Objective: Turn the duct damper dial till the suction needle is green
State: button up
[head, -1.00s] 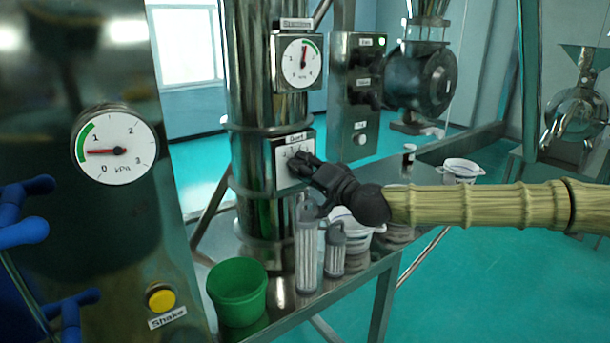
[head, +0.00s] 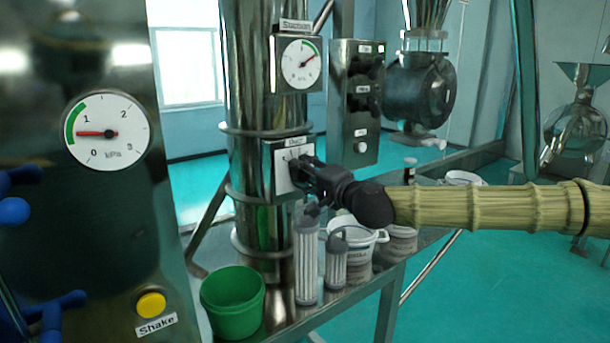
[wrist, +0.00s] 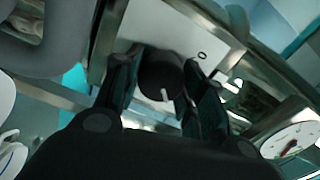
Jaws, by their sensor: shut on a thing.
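The duct damper dial is a black knob with a white mark (wrist: 162,75) on a white plate. In the wrist view it sits between the two dark fingers of my gripper (wrist: 160,92), which is shut on it. In the head view my gripper (head: 300,172) covers most of the dial, and the plate labelled "Duct" (head: 282,182) shows beside it on the steel duct. The suction gauge (head: 299,74) is above, with a green arc at its upper right. Its red needle points up and right, toward the arc. The gauge also shows in the wrist view (wrist: 290,138), partly cut off.
A larger kPa gauge (head: 107,130) and a yellow Shake button (head: 151,304) are on the left cabinet. A green bucket (head: 233,302), filter cartridges (head: 307,262) and a white tub (head: 357,237) stand below my gripper. A switch panel (head: 356,100) is right of the duct.

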jog(key=shift+f, duration=0.1)
jog(key=o, duration=1)
jog(key=shift+s+d, duration=0.1)
jog(key=v, duration=1.2)
